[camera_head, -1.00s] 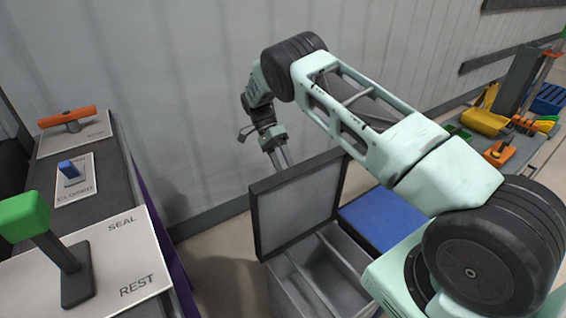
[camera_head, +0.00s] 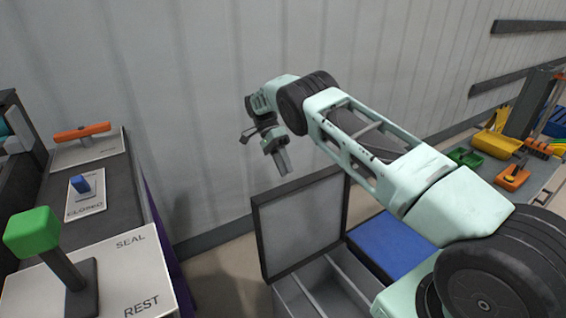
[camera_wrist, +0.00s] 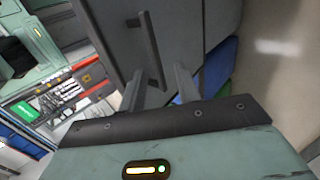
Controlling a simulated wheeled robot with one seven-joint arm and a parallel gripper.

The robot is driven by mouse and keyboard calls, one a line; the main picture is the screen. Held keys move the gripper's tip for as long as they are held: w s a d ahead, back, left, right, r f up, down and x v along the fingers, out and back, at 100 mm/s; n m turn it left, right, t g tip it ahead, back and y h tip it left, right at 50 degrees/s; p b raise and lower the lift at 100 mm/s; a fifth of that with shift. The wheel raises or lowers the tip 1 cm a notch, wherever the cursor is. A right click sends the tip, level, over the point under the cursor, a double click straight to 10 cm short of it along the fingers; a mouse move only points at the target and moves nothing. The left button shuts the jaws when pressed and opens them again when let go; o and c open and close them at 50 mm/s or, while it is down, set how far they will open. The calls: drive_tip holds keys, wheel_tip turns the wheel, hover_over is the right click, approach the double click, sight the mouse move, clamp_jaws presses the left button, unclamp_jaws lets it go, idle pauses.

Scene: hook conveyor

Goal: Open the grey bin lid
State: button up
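The grey bin lid (camera_head: 302,228) stands raised, close to upright, at the edge of the grey bin (camera_head: 325,285), whose divided inside shows in the head view. My gripper (camera_head: 283,162) is above the lid's top edge, pointing down, and looks clear of it. In the wrist view, the two fingers of my gripper (camera_wrist: 159,75) are apart with nothing held. The lid's outer face (camera_wrist: 112,25) lies beyond them, with a bar handle (camera_wrist: 151,45) showing between the fingertips. I cannot tell the exact gap to the handle.
A blue-topped bin (camera_head: 390,245) stands right of the grey bin. On the left is a bench with a green-knobbed lever (camera_head: 35,232), a blue switch (camera_head: 81,185) and an orange handle (camera_head: 82,131). A table with a yellow tray (camera_head: 497,144) is at right. The wall is behind.

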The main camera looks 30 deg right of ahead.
drive_tip(key=shift+v, duration=0.8)
drive_tip(key=shift+s+r, duration=0.1)
drive_tip(key=shift+r, duration=0.15)
